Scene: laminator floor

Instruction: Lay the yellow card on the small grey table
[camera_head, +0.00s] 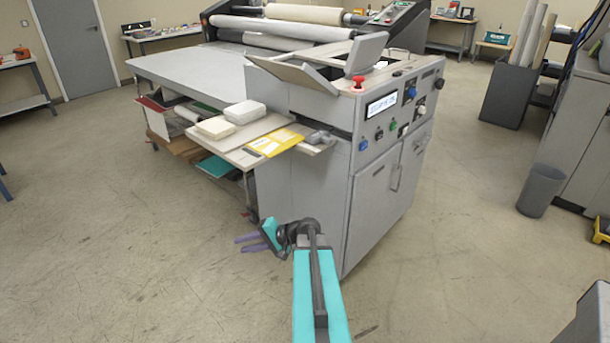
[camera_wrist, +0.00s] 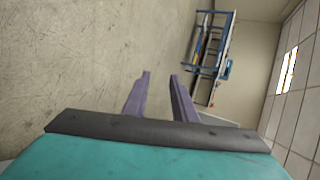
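The yellow card (camera_head: 274,142) lies flat on a pale shelf (camera_head: 236,157) on the side of the laminator, near its right end. A grey object (camera_head: 318,137) lies just to its right. My gripper (camera_head: 246,243) has purple fingers and is low, in front of the laminator, below and apart from the card. In the wrist view the fingers (camera_wrist: 160,76) stand apart with nothing between them, over the floor. The card does not show in the wrist view.
The large laminator (camera_head: 300,200) fills the middle. A grey bin (camera_head: 540,190) stands at the right. A blue-framed rack (camera_wrist: 212,50) shows in the wrist view. The floor at left and front is clear.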

